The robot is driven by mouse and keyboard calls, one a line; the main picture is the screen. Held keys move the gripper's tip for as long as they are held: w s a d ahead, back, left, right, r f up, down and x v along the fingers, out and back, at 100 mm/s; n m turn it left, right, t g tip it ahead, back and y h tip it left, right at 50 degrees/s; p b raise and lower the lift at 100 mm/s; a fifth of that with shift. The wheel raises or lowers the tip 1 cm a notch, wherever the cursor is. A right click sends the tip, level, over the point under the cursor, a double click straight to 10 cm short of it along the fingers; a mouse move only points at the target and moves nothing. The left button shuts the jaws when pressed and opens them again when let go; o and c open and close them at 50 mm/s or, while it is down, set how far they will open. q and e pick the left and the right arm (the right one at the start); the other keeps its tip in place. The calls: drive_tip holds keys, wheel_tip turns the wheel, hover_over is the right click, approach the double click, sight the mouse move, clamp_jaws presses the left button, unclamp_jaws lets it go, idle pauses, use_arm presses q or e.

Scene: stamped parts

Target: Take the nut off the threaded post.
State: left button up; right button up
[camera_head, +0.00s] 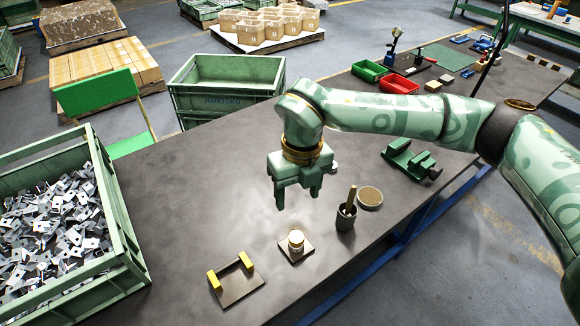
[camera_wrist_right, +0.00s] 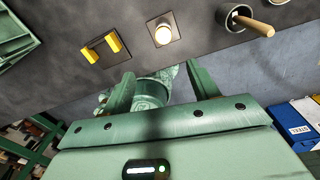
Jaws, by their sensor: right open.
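A short, pale, round post (camera_head: 296,238) with a cream and tan top stands upright on a small square plate (camera_head: 297,258) near the table's front edge. The nut is too small to tell apart from the post. My right gripper (camera_head: 297,199) is open and empty, fingers pointing down, above the table and behind the post in the head view. In the right wrist view its fingers (camera_wrist_right: 163,84) are apart with nothing between them. My left gripper is not in view.
A plate with two yellow blocks (camera_head: 237,280) lies left of the post. A dark cup with a wooden handle (camera_head: 346,218) and a round dish (camera_head: 369,196) stand right. A green vise (camera_head: 410,160) is farther right. A crate of metal parts (camera_head: 128,262) stands left.

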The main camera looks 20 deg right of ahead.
drive_tip(key=b, duration=0.1)
hover_over(296, 237)
wheel_tip(296, 237, down, 4)
wheel_tip(296, 237, down, 12)
drive_tip(key=b, duration=0.2)
drive_tip(key=shift+r+b, duration=0.25)
drive_tip(key=shift+b, duration=0.15)
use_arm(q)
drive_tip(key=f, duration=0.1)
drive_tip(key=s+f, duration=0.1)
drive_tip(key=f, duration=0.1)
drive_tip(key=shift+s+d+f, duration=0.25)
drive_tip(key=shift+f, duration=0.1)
